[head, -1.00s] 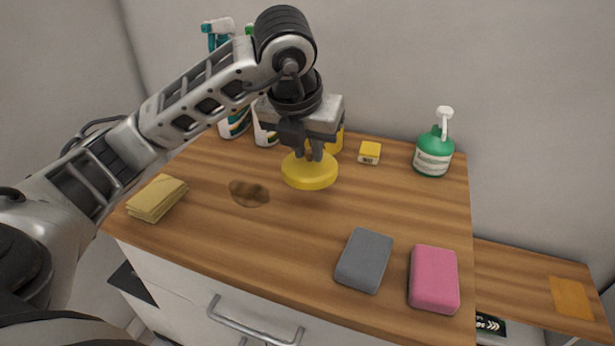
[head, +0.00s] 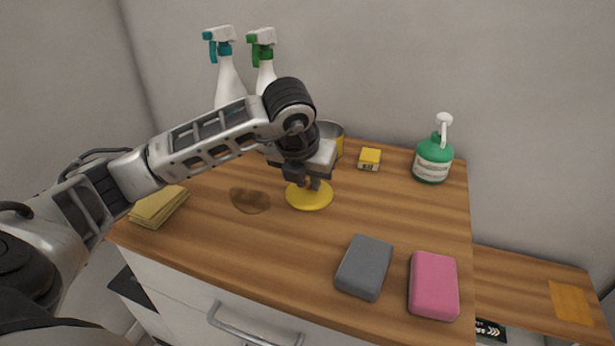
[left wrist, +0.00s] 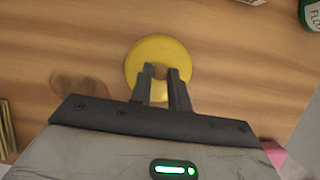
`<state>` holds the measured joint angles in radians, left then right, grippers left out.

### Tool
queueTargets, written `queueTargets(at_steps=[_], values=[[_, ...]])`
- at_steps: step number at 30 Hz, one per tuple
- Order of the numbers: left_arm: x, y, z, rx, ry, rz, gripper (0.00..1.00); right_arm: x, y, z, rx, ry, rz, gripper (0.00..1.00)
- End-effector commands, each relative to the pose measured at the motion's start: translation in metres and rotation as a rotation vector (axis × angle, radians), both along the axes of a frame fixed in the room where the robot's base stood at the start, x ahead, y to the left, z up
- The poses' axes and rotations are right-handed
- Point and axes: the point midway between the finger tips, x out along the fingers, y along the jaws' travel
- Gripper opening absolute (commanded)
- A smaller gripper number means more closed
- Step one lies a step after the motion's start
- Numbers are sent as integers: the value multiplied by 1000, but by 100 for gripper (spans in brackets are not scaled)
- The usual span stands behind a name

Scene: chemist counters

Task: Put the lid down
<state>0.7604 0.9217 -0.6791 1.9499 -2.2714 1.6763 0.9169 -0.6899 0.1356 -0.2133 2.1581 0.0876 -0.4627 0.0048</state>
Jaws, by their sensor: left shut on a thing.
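The lid (head: 309,199) is a round yellow disc, low at the middle of the wooden counter top, right of a brown stain. It seems to rest on the wood or be just above it; I cannot tell which. My left gripper (head: 309,184) comes down from above and is shut on the lid's middle, where the fingers hide the grip. In the left wrist view the lid (left wrist: 158,52) shows as a yellow disc around the fingertips (left wrist: 161,72). My right gripper is not in view.
A yellow tin (head: 333,134) stands behind my gripper, partly hidden. A small yellow box (head: 370,159), a green pump bottle (head: 432,160) and two spray bottles stand at the back. A grey sponge (head: 365,267), a pink sponge (head: 433,286) and folded yellow cloths (head: 158,206) lie nearer. Wood right of the lid is clear.

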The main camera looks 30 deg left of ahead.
Motion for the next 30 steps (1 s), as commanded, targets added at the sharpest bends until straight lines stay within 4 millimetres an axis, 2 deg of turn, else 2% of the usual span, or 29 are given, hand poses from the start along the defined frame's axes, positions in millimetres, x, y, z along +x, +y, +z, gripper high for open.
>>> queueTargets(at_steps=[1, 3, 14, 17, 24, 30], values=[[0, 0, -1, 0, 0, 0, 24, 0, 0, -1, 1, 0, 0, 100], [0, 0, -1, 0, 0, 0, 40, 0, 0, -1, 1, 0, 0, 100], [-1, 0, 4, 0, -2, 0, 40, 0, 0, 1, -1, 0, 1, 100], [-5, -2, 17, 0, -4, -2, 40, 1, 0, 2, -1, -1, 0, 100], [-24, -6, 65, 1, -7, -1, 40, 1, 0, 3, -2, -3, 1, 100], [-37, -10, 97, -1, -4, -1, 40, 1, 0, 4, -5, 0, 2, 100]])
